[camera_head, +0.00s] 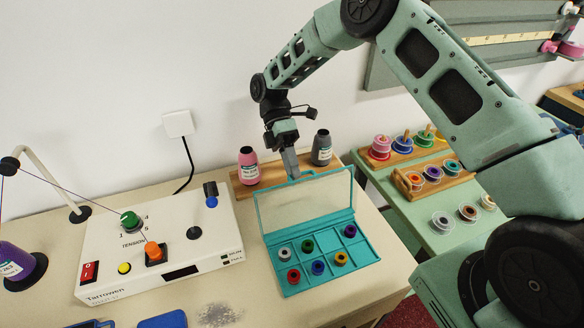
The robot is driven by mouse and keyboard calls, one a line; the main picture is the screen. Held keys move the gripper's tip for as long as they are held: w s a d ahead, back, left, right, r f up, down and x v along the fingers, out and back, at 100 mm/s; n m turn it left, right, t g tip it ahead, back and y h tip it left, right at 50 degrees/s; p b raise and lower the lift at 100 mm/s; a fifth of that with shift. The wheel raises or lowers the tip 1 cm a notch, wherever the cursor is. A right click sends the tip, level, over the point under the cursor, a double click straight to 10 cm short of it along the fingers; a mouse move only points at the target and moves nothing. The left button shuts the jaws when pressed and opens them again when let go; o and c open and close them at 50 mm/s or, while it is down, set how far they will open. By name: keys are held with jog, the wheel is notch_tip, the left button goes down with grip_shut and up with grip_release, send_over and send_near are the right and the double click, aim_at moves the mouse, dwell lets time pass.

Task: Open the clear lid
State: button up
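The clear lid (305,207) belongs to a teal compartment box (372,250) on the counter. It stands raised along the back edge of the box, tilted up, and the compartments are uncovered. Several coloured bobbins lie in the compartments, and a few compartments are empty. My gripper (293,174) points down at the top edge of the lid, left of its middle. It seems to touch or nearly touch that edge. The fingers overlap in this view, so I cannot tell whether they are open or shut on the lid.
A white tension machine (215,245) with knobs stands left of the box. Pink (248,165) and grey (321,148) thread cones stand on a wooden stand behind the lid. Spools fill wooden racks (435,178) on the green table at right. A white outlet (179,123) is on the wall.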

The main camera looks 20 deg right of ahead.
notch_tip(320, 180, up, 10)
jog(key=b, duration=0.2)
jog(key=shift+b, duration=0.3)
jog(key=shift+a, duration=0.1)
jog(key=s+a+r+m+t, duration=0.2)
jog(key=s+a+m+t, duration=0.15)
jog(key=s, duration=0.35)
jog(key=s+a+r+m+t, duration=0.2)
jog(key=s+a, duration=0.2)
jog(key=s, duration=0.3)
jog(key=s+d+f+m+t, duration=0.1)
jog(key=s+m+t, duration=0.3)
jog(key=s, duration=0.8)
jog(key=shift+d+f+m+t+y, duration=0.25)
jog(key=shift+d+m+t+y, duration=0.15)
jog(key=shift+d, duration=0.4)
